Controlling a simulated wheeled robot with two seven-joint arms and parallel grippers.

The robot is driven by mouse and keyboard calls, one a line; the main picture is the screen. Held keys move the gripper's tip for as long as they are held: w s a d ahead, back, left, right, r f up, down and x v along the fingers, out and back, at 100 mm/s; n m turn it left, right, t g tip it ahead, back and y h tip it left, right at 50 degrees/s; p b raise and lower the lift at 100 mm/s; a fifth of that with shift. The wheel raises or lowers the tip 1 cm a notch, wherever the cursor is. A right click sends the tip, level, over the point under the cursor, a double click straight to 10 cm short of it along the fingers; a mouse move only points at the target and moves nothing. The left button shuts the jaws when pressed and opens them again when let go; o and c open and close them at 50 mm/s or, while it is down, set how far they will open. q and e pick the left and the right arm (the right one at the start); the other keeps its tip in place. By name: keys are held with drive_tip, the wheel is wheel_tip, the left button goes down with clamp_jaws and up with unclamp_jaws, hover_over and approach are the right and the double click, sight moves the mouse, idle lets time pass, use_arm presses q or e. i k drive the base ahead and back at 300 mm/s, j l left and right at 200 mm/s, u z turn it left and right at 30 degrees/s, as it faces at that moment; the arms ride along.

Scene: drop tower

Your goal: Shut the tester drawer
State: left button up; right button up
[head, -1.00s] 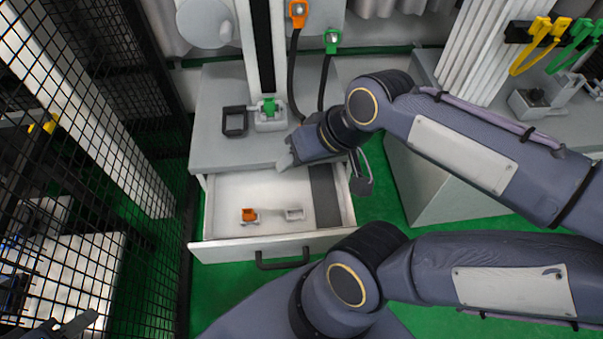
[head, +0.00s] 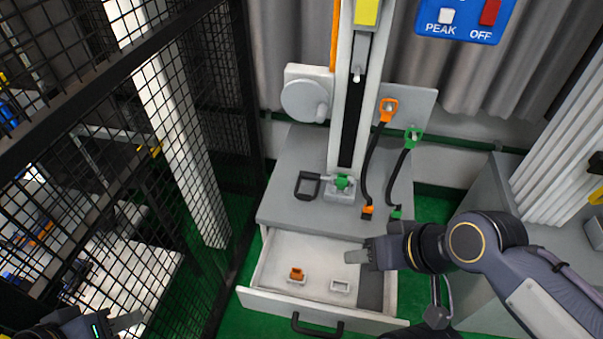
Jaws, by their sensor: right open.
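The tester drawer (head: 272,299) is pulled open below the grey tester bench (head: 290,190). Its dark handle (head: 316,328) is on the front panel, near the bottom of the view. Inside are an orange piece (head: 296,273) in a small light holder, an empty holder (head: 340,287) and a dark strip along the right side. My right gripper (head: 357,257) is over the right part of the drawer, behind the front panel; it is open and seems empty. My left gripper (head: 122,321) is partly in view at the bottom left, away from the drawer; its jaw opening is unclear.
A black mesh fence (head: 190,130) stands left of the tester. The tower column (head: 345,110) rises from the bench, with orange and green hooked cables (head: 377,150) beside it. A grey cabinet (head: 480,200) stands to the right. Green floor shows around the drawer.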

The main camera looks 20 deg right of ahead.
sight(330, 293)
drive_tip(key=k+l+z, duration=0.3)
drive_tip(key=z, duration=0.2)
drive_tip(key=k+l+u, duration=0.55)
drive_tip(key=u, duration=0.15)
